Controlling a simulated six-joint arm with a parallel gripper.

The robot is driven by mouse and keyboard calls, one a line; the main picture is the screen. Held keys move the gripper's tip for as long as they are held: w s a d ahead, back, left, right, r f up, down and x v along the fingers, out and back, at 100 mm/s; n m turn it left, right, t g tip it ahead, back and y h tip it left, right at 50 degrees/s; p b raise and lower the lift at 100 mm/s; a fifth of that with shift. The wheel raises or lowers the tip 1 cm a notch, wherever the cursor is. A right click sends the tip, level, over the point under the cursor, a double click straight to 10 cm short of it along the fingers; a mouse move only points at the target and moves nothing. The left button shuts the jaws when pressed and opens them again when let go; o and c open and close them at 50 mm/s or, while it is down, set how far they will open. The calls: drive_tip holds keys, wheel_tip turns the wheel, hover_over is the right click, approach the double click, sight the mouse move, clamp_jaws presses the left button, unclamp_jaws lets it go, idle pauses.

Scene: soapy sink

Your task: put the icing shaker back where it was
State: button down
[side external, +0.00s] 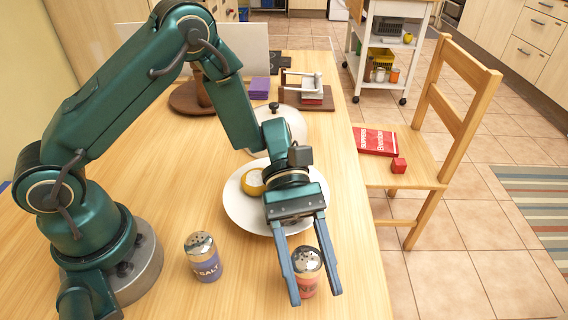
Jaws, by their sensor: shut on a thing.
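A shaker (307,263) with a domed, perforated metal cap and a red-orange body is between the fingers of my gripper (316,296), near the right front edge of the table. The gripper points down and is shut on this shaker. Its label is mostly hidden by the fingers, so I cannot read whether it says icing. It looks upright; I cannot tell whether its base touches the table. A second shaker (204,258), purple with "SALT" on its label and a similar metal cap, stands upright on the table to the left, apart from the gripper.
A white plate (238,209) holding a yellow-rimmed round item (252,182) lies behind the gripper, partly under my arm. A pale round lidded thing (291,121) is beyond it. The wooden table (350,255) drops off at right beside a chair (425,172). Table between the shakers is clear.

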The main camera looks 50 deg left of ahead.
drive_tip(key=shift+f, duration=0.15)
drive_tip(key=shift+c, duration=1.4)
unclamp_jaws()
drive_tip(key=shift+r, duration=0.2)
drive_tip(key=v, duration=1.1)
drive_tip(key=shift+w+a+r, duration=0.1)
drive_tip(key=shift+w+a, duration=0.1)
drive_tip(key=shift+a, duration=0.1)
drive_tip(key=s+a+r+m+t+y, duration=0.1)
drive_tip(key=y, duration=0.1)
drive_tip(key=s+r+m+t+y, duration=0.1)
drive_tip(key=s+m, duration=0.1)
drive_tip(key=s+a+r+m+y, duration=0.1)
drive_tip(key=m+y, duration=0.1)
drive_tip(key=shift+s+a+r+t+y, duration=0.3)
drive_tip(key=shift+a+r+t, duration=0.05)
drive_tip(key=shift+a+t, duration=0.05)
drive_tip(key=s+a+r+m+t+y, duration=0.3)
drive_tip(key=a+m+t+y, duration=0.3)
drive_tip(key=t, duration=0.3)
drive_tip(key=shift+s+a+m, duration=0.6)
drive_tip(key=shift+a+m, duration=0.1)
drive_tip(key=shift+a, duration=0.05)
